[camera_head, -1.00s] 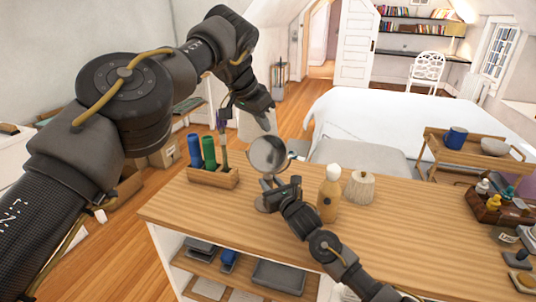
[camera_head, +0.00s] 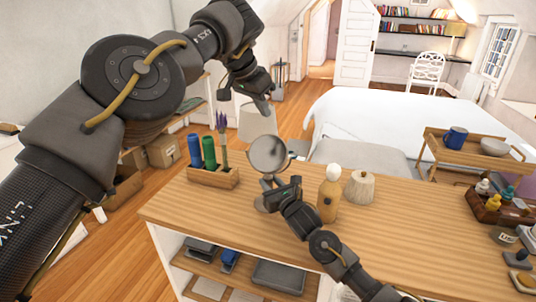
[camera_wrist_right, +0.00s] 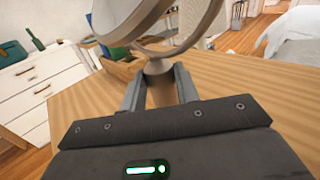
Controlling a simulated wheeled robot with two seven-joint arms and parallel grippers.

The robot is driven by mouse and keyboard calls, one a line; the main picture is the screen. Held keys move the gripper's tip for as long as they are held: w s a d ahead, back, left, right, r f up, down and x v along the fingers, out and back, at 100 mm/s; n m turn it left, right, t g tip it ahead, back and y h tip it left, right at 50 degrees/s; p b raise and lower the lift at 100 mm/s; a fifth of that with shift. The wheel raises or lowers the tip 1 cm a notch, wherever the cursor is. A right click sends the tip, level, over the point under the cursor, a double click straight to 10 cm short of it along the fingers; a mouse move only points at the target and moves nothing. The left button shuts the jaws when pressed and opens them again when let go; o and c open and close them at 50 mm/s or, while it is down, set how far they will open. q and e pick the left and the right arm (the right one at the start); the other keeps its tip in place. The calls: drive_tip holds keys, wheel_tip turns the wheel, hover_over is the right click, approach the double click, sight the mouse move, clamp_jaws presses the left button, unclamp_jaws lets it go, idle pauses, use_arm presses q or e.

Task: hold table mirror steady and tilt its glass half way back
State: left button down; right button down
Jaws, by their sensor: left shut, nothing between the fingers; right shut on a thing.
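The table mirror (camera_head: 268,155) stands on the wooden counter, its round glass in a ring frame facing the head camera. The right wrist view shows its frame (camera_wrist_right: 150,25) and its stem close up. My right gripper (camera_head: 268,192) is shut on the mirror's stem, low down; its fingers (camera_wrist_right: 158,88) sit on either side of the stem. My left gripper (camera_head: 268,106) is shut and empty, above and behind the mirror, apart from the glass.
A wooden holder (camera_head: 212,177) with blue and green cylinders and a lavender sprig stands left of the mirror. A bottle with a white top (camera_head: 328,198) and a ribbed cream jar (camera_head: 359,188) stand to the right.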

drive_tip(key=c, duration=1)
unclamp_jaws()
drive_tip(key=shift+o, duration=0.2)
drive_tip(key=v, duration=1.2)
drive_tip(key=shift+f, duration=0.1)
